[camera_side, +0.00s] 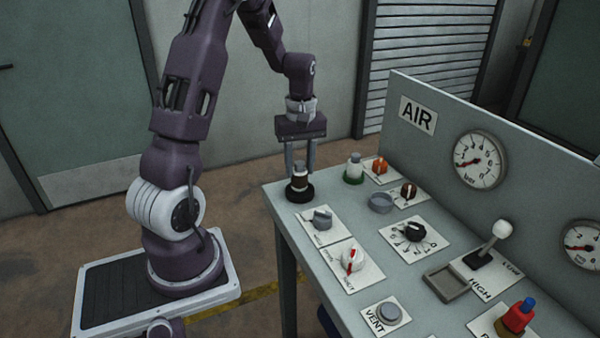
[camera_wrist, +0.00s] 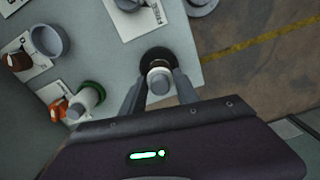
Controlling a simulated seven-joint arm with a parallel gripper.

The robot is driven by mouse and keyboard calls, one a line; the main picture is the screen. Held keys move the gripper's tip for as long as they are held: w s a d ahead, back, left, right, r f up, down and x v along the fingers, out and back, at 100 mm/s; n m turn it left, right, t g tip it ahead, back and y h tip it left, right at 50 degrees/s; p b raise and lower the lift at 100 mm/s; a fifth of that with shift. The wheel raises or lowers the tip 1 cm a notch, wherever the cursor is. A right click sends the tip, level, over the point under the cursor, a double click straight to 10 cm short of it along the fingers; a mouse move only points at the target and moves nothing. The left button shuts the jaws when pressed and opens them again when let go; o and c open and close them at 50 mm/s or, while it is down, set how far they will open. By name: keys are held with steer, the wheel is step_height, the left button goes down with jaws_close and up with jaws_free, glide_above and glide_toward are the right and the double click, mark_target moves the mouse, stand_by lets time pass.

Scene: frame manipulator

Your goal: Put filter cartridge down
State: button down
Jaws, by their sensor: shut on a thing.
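The filter cartridge appears to be the small dark brown cylinder with a pale grey cap (camera_side: 299,184), upright between my fingers. Its pale cap (camera_wrist: 158,82) shows in the wrist view. My gripper (camera_side: 300,171) points straight down and is shut on it; its fingers (camera_wrist: 159,76) flank the cap in the wrist view. A round black base (camera_side: 300,195) lies under the cartridge at the bench's near left corner; it also shows in the wrist view (camera_wrist: 156,56). I cannot tell whether the cartridge touches the base or bench.
A grey knob (camera_side: 322,217) is close in front. The bench (camera_side: 283,215) ends just left of the black base. An upright gauge panel (camera_side: 440,150) lines the back.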

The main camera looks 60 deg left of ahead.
steer(key=shift+f, duration=0.8)
steer(key=shift+f, duration=0.1)
steer(key=c, duration=0.9)
jaws_free()
